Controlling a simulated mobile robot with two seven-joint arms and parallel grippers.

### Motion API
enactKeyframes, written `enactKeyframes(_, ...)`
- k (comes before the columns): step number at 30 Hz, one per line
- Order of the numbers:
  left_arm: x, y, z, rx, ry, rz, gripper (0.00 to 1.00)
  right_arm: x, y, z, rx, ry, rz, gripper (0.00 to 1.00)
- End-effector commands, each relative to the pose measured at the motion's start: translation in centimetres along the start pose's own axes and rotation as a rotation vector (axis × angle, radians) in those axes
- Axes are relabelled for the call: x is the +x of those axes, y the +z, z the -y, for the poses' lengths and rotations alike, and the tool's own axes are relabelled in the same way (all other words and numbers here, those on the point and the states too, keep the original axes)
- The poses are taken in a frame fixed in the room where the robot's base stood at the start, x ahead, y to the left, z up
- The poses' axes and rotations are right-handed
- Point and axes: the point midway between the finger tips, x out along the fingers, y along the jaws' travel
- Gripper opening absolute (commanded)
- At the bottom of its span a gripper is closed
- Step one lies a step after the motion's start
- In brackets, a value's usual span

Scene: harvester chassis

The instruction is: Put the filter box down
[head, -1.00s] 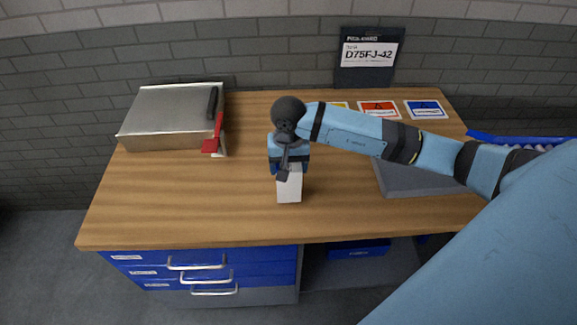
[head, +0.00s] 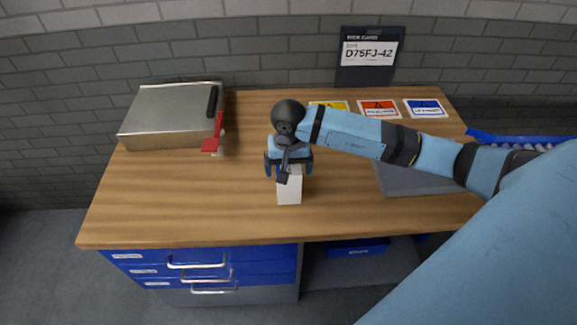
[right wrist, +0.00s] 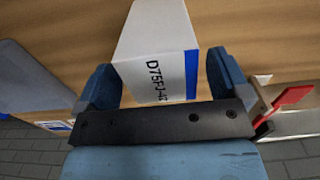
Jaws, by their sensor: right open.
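The filter box (head: 289,190) is white with a blue edge and stands on the wooden workbench (head: 180,205) near its middle. In the right wrist view the filter box (right wrist: 155,50) shows the print "D75FJ-42" and lies between the fingers, with a gap visible beside it. My left gripper is not in view.
A metal case (head: 168,115) with a red lever (head: 214,135) stands at the back left. A card reading "D75FJ-42" (head: 369,55) is at the wall. Yellow, red (head: 379,109) and blue labels lie at the back right, near a grey mat (head: 400,183). The front left bench is clear.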

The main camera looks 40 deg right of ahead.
Motion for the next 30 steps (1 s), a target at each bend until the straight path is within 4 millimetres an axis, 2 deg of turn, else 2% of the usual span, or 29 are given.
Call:
enactKeyframes(12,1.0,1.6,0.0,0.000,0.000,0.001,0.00,-8.5,-0.2,0.1,-0.001,-0.003,-0.007,0.94)
enactKeyframes(15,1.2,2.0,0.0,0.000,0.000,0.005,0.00,-10.1,-0.1,0.0,-0.001,-0.002,-0.006,0.94)
enactKeyframes(21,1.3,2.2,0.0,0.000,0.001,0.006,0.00,-11.6,-0.1,0.0,0.000,0.000,-0.003,0.94)
enactKeyframes(30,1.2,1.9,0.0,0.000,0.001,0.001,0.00,-11.7,-0.1,0.0,0.000,0.000,-0.003,0.94)
